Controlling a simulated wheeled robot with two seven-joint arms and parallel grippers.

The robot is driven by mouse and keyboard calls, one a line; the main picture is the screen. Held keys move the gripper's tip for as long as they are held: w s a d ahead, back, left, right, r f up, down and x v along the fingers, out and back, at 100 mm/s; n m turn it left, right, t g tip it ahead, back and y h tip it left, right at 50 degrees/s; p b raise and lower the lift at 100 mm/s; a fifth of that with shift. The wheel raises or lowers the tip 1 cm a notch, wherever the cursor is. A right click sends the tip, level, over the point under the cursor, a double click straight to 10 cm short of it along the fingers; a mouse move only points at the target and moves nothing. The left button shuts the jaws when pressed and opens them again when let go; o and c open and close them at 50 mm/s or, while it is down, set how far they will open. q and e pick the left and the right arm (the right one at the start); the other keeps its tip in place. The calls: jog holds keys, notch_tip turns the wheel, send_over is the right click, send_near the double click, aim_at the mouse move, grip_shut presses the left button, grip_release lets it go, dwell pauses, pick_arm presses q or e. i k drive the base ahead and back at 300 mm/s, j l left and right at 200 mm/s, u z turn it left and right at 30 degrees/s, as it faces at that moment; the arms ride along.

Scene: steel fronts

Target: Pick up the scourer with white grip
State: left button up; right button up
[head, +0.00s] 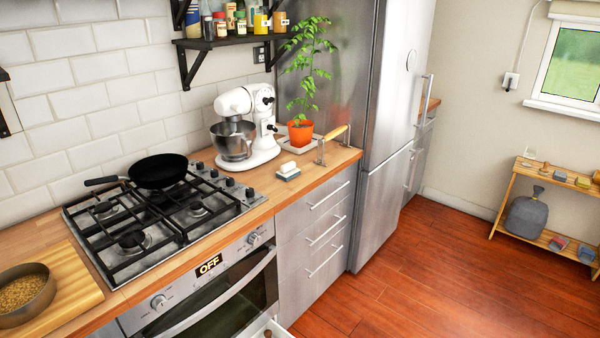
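The scourer with white grip (288,171) lies on the wooden counter (262,184), right of the stove and near the counter's front edge. It has a rounded white top and a blue-grey base. Nothing covers it. Neither of my grippers shows in the head view.
A white stand mixer (262,140) stands behind the scourer. A potted plant (301,134) and a wooden-handled metal item (333,138) are to its right. A black pan (158,171) sits on the gas stove (135,235). Steel drawers (315,235) are below; a tall steel fridge (385,110) bounds the right.

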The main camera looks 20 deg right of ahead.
aim_at(288, 171)
jog(key=l+u, duration=0.2)
jog(key=l, duration=0.4)
jog(key=l+u, duration=0.15)
jog(key=l, duration=0.4)
jog(key=k+l+u, duration=0.2)
jog(key=l, duration=0.4)
jog(key=l+u, duration=0.2)
jog(key=l, duration=0.35)
jog(key=i+l+u, duration=0.2)
jog(key=l+u, duration=0.15)
jog(key=l, duration=0.7)
jog(key=l+u, duration=0.4)
jog(key=l, duration=0.65)
jog(key=i+l+u, duration=0.1)
jog(key=l, duration=0.3)
jog(key=i+l+u, duration=0.1)
jog(key=i+l, duration=0.15)
jog(key=l, duration=0.15)
jog(key=i+l+u, duration=0.1)
jog(key=l, duration=0.3)
jog(key=i+l+u, duration=0.1)
jog(key=l, duration=0.35)
jog(key=i, duration=0.05)
